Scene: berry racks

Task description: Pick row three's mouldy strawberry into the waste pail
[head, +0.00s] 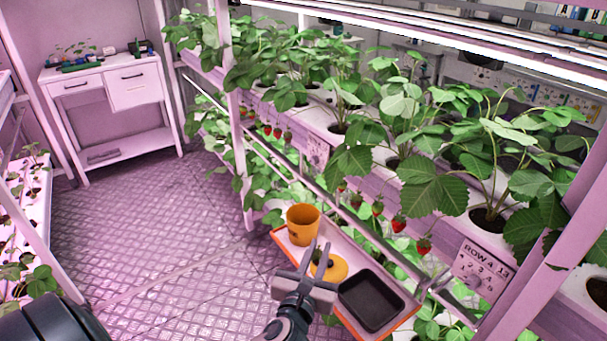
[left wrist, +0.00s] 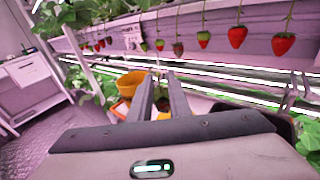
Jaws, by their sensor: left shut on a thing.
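My left gripper (head: 318,250) is shut on a small dark berry (head: 317,257) with a bit of green. The berry is mostly hidden between the fingers, so mould cannot be made out. The gripper is in front of the orange waste pail (head: 303,228), which is open at the top and stands at the tray's far end. In the left wrist view, the pail (left wrist: 130,83) is just left of the fingers (left wrist: 162,85). An orange lid (head: 331,268) with a dark knob is partly hidden behind the gripper. Row three's sign (head: 315,153) is too small to read surely. My right gripper is not in view.
The tray (head: 351,246) also holds a black open bin (head: 371,300). Several strawberries (head: 399,223) hang along the rack's rail above it, near the ROW 4 sign (head: 481,271). A dull brownish berry (left wrist: 178,48) hangs among them. The floor at left is clear.

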